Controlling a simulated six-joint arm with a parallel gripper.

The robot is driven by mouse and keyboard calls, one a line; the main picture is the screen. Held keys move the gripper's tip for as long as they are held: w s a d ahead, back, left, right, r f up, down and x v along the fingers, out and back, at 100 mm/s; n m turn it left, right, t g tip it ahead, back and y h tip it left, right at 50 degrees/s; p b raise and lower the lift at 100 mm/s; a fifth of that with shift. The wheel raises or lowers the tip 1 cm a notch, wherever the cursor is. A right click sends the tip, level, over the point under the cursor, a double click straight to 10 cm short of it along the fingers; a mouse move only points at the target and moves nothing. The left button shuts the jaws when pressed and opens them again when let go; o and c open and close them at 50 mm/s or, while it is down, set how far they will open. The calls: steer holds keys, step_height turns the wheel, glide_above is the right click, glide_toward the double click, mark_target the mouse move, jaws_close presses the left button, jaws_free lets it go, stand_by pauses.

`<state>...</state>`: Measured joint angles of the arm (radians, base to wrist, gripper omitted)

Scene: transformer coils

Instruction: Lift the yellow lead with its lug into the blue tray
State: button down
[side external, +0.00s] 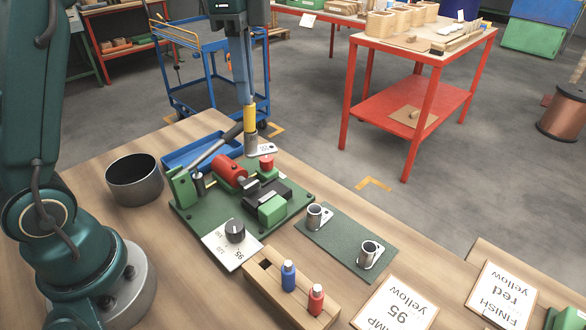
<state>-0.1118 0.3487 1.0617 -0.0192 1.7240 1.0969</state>
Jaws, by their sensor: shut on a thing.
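My gripper (246,98) points straight down and is shut on the upper end of the yellow lead (250,118). The lead hangs upright, with a grey metal lug (251,143) at its lower end; the lug's flat marked tongue points right. The blue tray (180,160) lies on the bench behind the green press. In the picture the lug is at the tray's right end, near the press's red knob. I cannot tell its exact height or whether it touches anything. The press hides part of the tray.
The green press (190,222) with its raised lever stands in front of the tray. A dark round bin (134,180) is to the left. Two lugs (315,215) stand on a green mat (340,240). A wooden block (262,285) holds blue and red pieces. Cards lie at the front right.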

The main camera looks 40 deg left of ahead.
steer(key=s+a+r+n+t, duration=0.1)
steer(key=s+a+n, duration=0.1)
steer(key=a, duration=0.8)
steer(key=s+a+r+n, duration=0.1)
steer(key=s+a, duration=0.1)
steer(key=a, duration=0.8)
step_height(320, 180, down, 7)
steer(key=shift+w+h, duration=0.2)
steer(key=shift+h, duration=0.1)
steer(key=shift+f, duration=0.1)
step_height(320, 180, down, 6)
steer(key=shift+f, duration=0.2)
stand_by(0.5)
steer(key=shift+c, duration=2.3)
jaws_free()
